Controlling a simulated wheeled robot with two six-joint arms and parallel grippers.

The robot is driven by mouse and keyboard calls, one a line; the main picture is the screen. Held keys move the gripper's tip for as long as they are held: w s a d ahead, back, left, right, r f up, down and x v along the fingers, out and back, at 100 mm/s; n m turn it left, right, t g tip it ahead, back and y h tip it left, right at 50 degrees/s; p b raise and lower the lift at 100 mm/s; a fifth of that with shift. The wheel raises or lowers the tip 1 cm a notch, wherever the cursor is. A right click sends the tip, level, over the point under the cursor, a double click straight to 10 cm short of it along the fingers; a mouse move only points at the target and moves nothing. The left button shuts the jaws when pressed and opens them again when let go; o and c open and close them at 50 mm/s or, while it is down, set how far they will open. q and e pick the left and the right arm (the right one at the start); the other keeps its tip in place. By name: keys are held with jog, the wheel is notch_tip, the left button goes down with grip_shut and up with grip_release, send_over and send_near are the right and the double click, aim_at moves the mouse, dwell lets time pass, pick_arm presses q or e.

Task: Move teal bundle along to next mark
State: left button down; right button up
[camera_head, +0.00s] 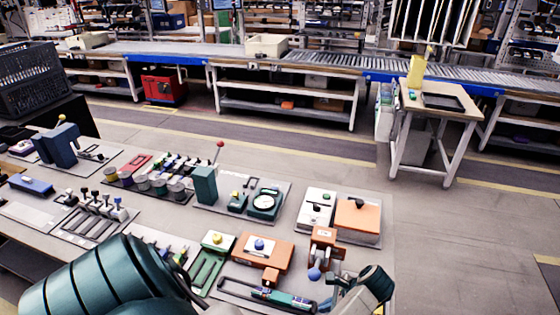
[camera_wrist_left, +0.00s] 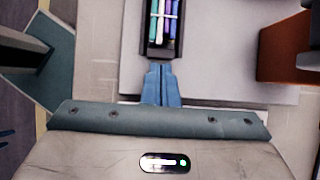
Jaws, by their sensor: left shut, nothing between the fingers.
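The teal bundle (camera_head: 284,298) lies in a narrow dark tray (camera_head: 232,286) near the front edge of the bench. In the left wrist view the bundle (camera_wrist_left: 162,22) shows as several teal, white and purple rods side by side between the tray's dark walls. My left gripper (camera_wrist_left: 161,66) is shut and empty, its blue fingers together just short of the tray's near end. In the head view the left gripper (camera_head: 326,301) is at the right end of the tray, pointing left along it. The marks cannot be made out. My right gripper is not in view.
Orange blocks (camera_head: 264,251) stand just beyond the tray, one with a blue knob (camera_head: 314,272). A green slotted fixture (camera_head: 208,265) is to the left. Several other fixtures fill the bench behind. Bare floor lies to the right.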

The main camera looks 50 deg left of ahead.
pick_arm(q)
jog(key=shift+r+p, duration=1.3)
jog(key=shift+r, duration=0.7)
notch_tip(320, 180, up, 3)
jog(key=p, duration=0.2)
jog(key=shift+p, duration=0.4)
jog(key=shift+d, duration=0.1)
